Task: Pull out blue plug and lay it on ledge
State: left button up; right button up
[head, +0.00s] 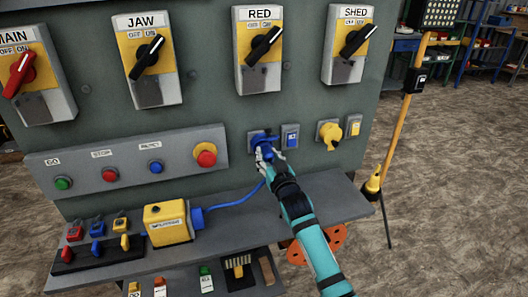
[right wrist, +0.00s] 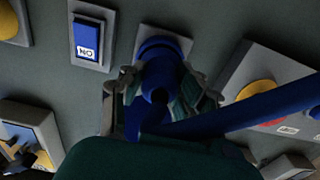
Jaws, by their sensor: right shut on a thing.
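The blue plug (head: 261,137) is at its grey socket plate on the panel, left of a blue switch (head: 290,136). In the right wrist view the plug (right wrist: 160,68) meets the plate, and I see no clear gap. My right gripper (head: 266,152) is shut on the plug, with a finger on either side in the right wrist view (right wrist: 163,95). A blue cable (head: 235,198) runs from the plug to a yellow box (head: 167,222) on the grey ledge (head: 335,198). My left gripper is not in view.
A yellow plug (head: 329,133) and yellow switch (head: 354,125) are to the right. A button panel (head: 130,172) juts out at the left. Several padlocks (head: 97,230) stand at the ledge's left. The ledge is bare between the yellow box and my arm, except for the cable.

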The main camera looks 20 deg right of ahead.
aim_at(270, 160)
jog(key=shift+s+f+p, duration=0.1)
jog(key=shift+p, duration=0.2)
jog(key=shift+c, duration=0.3)
jog(key=shift+s, duration=0.1)
jog(key=shift+s+r+p, duration=0.2)
jog(key=shift+s+p, duration=0.1)
jog(key=shift+s, duration=0.15)
jog(key=shift+s+p, duration=1.3)
jog(key=shift+s, duration=0.5)
jog(key=shift+s+d, duration=0.1)
jog(key=shift+s, duration=0.2)
jog(key=shift+f, duration=0.15)
